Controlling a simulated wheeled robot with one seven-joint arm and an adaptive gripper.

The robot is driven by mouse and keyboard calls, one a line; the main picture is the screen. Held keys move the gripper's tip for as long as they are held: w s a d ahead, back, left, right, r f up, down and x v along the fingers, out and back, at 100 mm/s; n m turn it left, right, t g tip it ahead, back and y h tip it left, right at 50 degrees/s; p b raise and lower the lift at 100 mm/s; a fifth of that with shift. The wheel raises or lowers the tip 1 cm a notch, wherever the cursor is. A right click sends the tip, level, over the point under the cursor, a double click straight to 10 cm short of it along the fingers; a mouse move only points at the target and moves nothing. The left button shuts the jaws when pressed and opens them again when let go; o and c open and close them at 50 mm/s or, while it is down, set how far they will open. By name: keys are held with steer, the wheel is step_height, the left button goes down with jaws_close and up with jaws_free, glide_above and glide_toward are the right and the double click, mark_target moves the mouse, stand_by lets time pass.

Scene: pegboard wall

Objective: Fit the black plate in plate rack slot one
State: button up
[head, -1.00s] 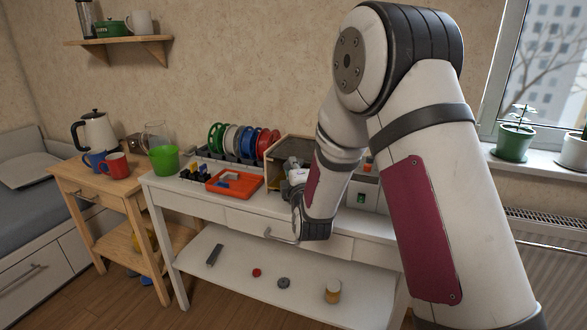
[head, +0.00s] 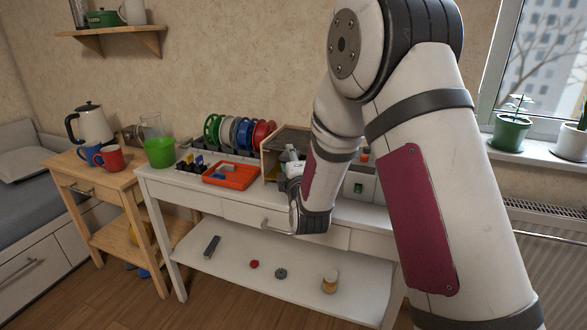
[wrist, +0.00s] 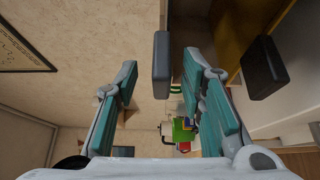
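The plate rack (head: 214,152) stands at the back of the white table, with green, white, blue and red plates upright in it. I cannot pick out a black plate for certain; part of the tabletop is hidden behind my arm. Slot one cannot be told from the others. My gripper (head: 290,163) is in front of the open wooden box (head: 272,148), right of the rack, partly hidden by my wrist.
An orange tray (head: 232,176) lies in front of the rack. A green cup (head: 160,153) stands left of it. The lower shelf (head: 215,262) holds a dark bar, red and grey discs and a jar. A red mug (head: 109,158) is on the side table.

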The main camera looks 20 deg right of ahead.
steer(key=s+a, duration=0.1)
steer(key=s, duration=1)
steer(key=shift+s, duration=0.15)
steer(key=s+d+r+m+g+y, duration=0.15)
steer(key=s+m+g, duration=0.75)
steer(key=s, duration=1.1)
steer(key=s+r+m+g, duration=0.3)
steer(key=s+m+g, duration=0.5)
steer(key=s, duration=1.3)
step_height(320, 180, up, 18)
steer(key=t+p, duration=0.3)
steer(key=p, duration=1.4)
steer(key=shift+w, duration=0.15)
